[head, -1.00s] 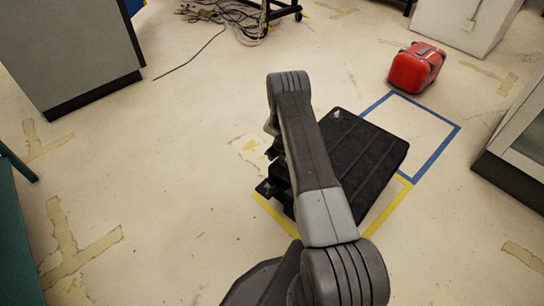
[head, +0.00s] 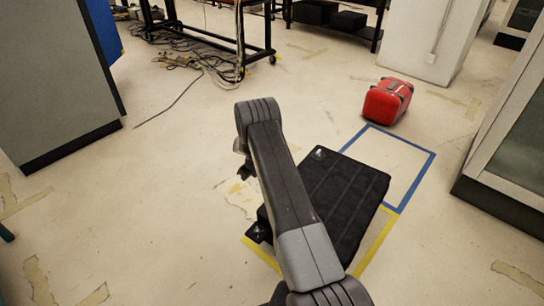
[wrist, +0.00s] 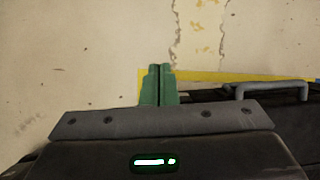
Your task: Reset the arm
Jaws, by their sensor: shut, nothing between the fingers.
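My gripper (wrist: 160,86) shows in the wrist view with its two green fingers shut together and nothing between them. Pale floor and a strip of yellow tape (wrist: 225,76) lie beyond the fingertips. In the head view my arm (head: 280,185) rises from the bottom edge and bends at its grey upper joint. The far part of the arm is mostly hidden behind that joint, so the fingers cannot be made out there.
A red case (head: 388,101) lies on the floor beyond a blue tape outline (head: 418,180). A grey cabinet (head: 55,80) stands left, another cabinet (head: 515,150) right. A black wheeled rack (head: 205,35) with loose cables (head: 185,63) stands at the back. Floor left of the arm is clear.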

